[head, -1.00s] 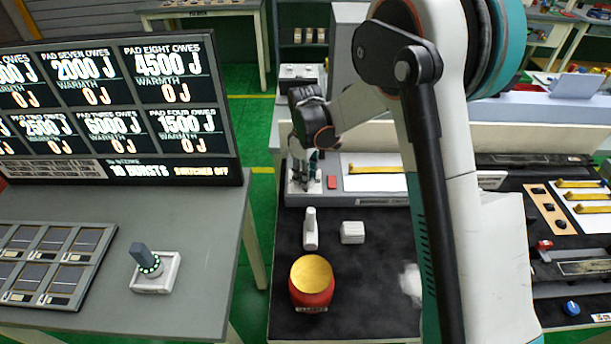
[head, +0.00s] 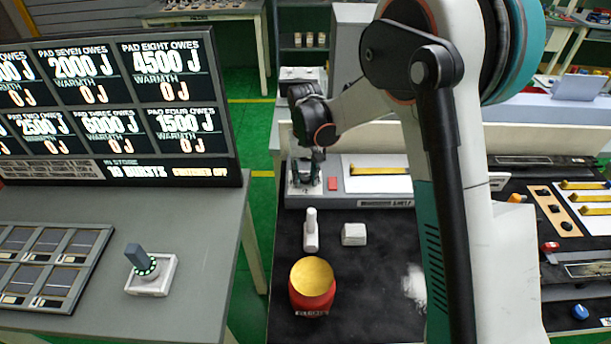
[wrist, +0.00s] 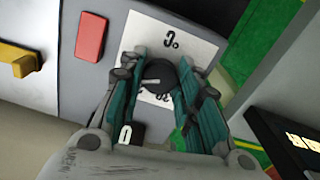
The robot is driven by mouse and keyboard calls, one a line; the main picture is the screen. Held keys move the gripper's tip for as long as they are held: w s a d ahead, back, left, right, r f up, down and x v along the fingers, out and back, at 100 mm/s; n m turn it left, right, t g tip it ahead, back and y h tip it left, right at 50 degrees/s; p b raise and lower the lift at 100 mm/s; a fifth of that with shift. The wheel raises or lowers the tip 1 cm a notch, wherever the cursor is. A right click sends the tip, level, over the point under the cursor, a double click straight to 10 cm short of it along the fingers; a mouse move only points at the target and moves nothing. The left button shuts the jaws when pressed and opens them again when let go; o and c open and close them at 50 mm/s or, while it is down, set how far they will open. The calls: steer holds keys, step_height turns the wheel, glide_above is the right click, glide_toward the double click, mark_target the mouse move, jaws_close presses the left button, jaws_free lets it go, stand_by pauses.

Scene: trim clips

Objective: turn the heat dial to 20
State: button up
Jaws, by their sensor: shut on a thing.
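The heat dial (wrist: 160,76) is a dark round knob with a pale pointer mark, on a white square plate (wrist: 172,33) with printed numbers. Only parts of the numbers show; fingers hide the rest. My gripper (wrist: 164,80) has its teal fingers on both sides of the knob and is shut on it. In the head view my gripper (head: 305,180) reaches down onto the left end of the grey panel (head: 300,200), where the dial is mostly hidden.
A red block (wrist: 91,37) and a yellow handle (wrist: 18,60) sit beside the dial plate. A red pot with a yellow top (head: 312,284), a white upright piece (head: 311,232) and a white block (head: 353,234) stand on the dark bench in front.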

mark_target(305, 177)
steer(key=shift+m, duration=2.3)
steer(key=o, duration=1.1)
step_height(305, 177, up, 12)
